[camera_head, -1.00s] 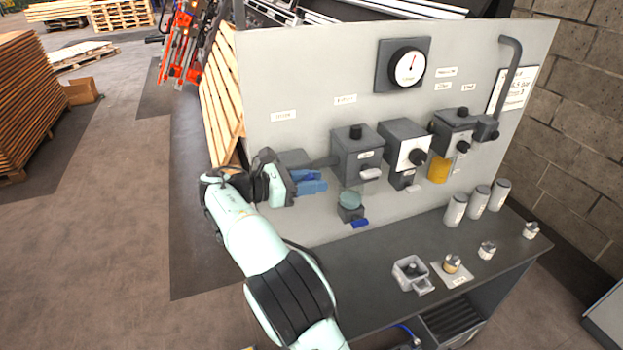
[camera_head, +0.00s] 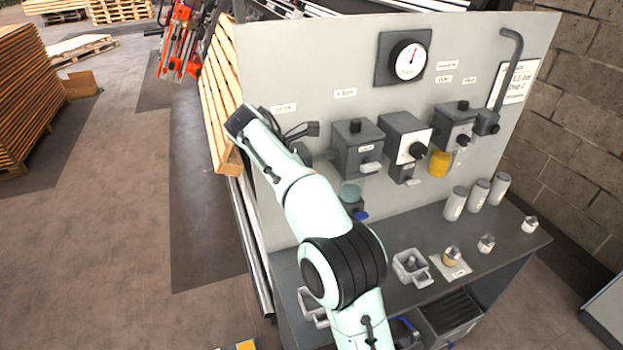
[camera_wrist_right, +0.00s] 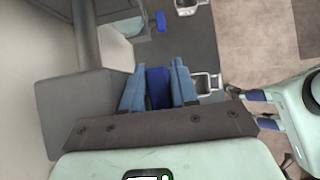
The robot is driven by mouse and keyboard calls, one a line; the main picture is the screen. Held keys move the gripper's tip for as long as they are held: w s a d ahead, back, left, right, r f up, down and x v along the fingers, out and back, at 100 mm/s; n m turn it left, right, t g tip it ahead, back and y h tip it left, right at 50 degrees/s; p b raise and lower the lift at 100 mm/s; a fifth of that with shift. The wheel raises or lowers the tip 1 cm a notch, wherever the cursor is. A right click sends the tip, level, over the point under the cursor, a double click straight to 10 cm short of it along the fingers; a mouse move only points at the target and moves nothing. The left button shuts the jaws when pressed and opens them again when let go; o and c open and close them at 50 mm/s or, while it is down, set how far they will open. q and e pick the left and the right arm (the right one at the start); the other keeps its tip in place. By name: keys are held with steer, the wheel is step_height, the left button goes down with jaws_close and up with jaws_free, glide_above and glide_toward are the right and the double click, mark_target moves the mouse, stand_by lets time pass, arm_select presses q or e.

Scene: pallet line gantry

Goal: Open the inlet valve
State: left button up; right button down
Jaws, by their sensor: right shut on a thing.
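In the right wrist view the light blue fingers of my right gripper (camera_wrist_right: 158,88) are closed around a dark blue lever (camera_wrist_right: 158,84). The lever sits beside a grey valve body (camera_wrist_right: 68,115) with a pipe rising from it. In the head view my right forearm and wrist cover the right fingers and the lever; only a bit of the grey body (camera_head: 304,153) shows beside the arm. My left gripper (camera_wrist_right: 259,109) shows at the right edge of the right wrist view, its blue fingertips apart and nothing between them. It is not seen in the head view.
The upright panel carries a gauge (camera_head: 408,62) and several grey units right of my arm. A small blue handle (camera_head: 361,215) hangs below. The bench (camera_head: 440,225) holds grey cylinders (camera_head: 455,203), small fittings and a tray (camera_head: 410,265). Wooden slats (camera_head: 222,95) stand left of the panel.

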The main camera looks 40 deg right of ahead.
steer(key=shift+a+f+y, duration=0.1)
steer(key=shift+y, duration=0.2)
steer(key=c, duration=1)
jaws_free()
steer(key=shift+o, duration=0.2)
steer(key=shift+a+r, duration=0.1)
steer(key=shift+r, duration=0.15)
steer(key=w+a, duration=0.4)
steer(key=a, duration=0.8)
steer(key=shift+r, duration=0.25)
